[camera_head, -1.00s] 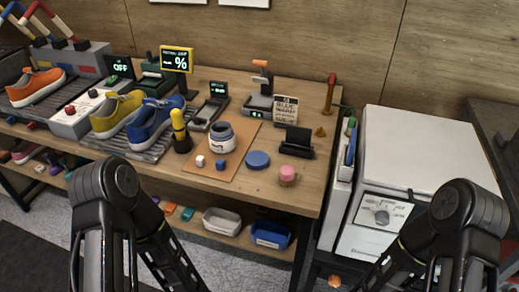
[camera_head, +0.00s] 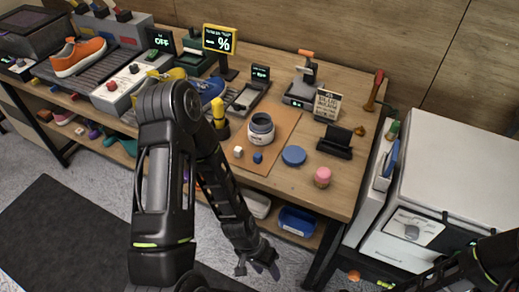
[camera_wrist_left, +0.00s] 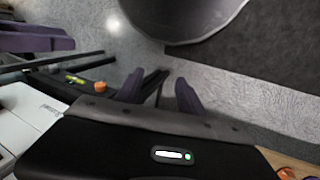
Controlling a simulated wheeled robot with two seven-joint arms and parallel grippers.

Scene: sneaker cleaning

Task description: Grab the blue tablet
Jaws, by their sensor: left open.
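A flat round blue disc (camera_head: 293,156) lies farther right; I cannot tell which is the tablet. My left gripper (camera_head: 257,266) is open and empty, low in front of the bench and below both. Its two fingers also show in the left wrist view (camera_wrist_left: 158,92), with floor beyond them. My right arm (camera_head: 480,265) enters at the lower right. Purple shapes (camera_wrist_left: 35,40) in the left wrist view may be its gripper; its jaws are unclear.
A jar (camera_head: 261,130) stands behind the cubes, a pink-topped piece (camera_head: 322,177) near the bench edge (camera_head: 290,200). A blue tray (camera_head: 297,221) sits on the lower shelf. A white appliance (camera_head: 455,165) stands to the right. My left arm hides part of the shoes.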

